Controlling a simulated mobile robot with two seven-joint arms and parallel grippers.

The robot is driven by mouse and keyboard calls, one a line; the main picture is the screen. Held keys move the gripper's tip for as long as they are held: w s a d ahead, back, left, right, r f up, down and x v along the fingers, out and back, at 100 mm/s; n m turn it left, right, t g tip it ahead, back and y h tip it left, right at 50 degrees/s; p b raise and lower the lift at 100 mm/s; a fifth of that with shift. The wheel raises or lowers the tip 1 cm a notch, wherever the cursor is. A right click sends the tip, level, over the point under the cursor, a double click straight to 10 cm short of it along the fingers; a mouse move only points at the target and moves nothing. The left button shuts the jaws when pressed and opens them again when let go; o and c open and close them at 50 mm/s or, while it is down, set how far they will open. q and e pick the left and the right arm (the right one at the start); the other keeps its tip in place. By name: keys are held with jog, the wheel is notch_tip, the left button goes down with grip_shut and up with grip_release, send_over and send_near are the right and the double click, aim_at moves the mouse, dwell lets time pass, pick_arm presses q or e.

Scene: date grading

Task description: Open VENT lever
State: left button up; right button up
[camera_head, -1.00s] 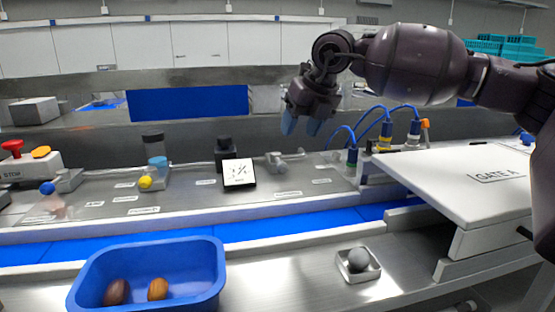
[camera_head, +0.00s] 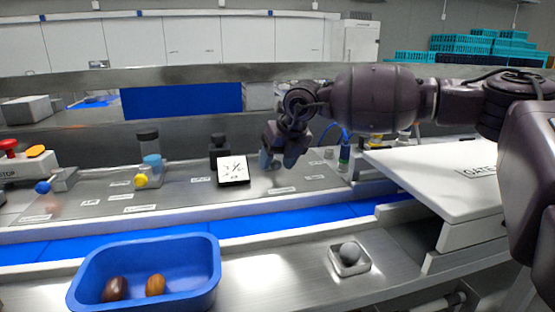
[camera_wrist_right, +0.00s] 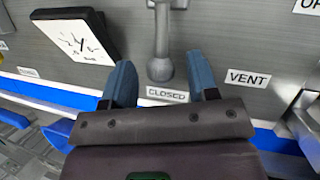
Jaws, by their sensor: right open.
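The VENT lever (camera_wrist_right: 160,66) is a grey metal rod with a round knob, in the right wrist view. Its knob points down at the CLOSED label (camera_wrist_right: 167,94). The VENT label (camera_wrist_right: 248,78) is to its right, and a cut-off label starting "OP" (camera_wrist_right: 308,6) is at the top right. My right gripper (camera_wrist_right: 161,78) is open, its blue fingertips on either side of the knob in this view; contact cannot be told. In the head view my right gripper (camera_head: 277,160) is over the panel and mostly hides the lever. My left gripper is not in view.
A tilted dial (camera_head: 233,170) stands left of the gripper; it also shows in the wrist view (camera_wrist_right: 76,40). Blue cables (camera_head: 333,130) and the white GATE panel (camera_head: 425,170) are to the right. A blue bin (camera_head: 150,250) with two dates and a small tray (camera_head: 350,268) are in front.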

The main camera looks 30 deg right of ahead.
jog(key=shift+c, duration=0.2)
jog(key=c, duration=0.7)
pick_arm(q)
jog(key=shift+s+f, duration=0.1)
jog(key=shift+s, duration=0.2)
pick_arm(e)
grip_shut()
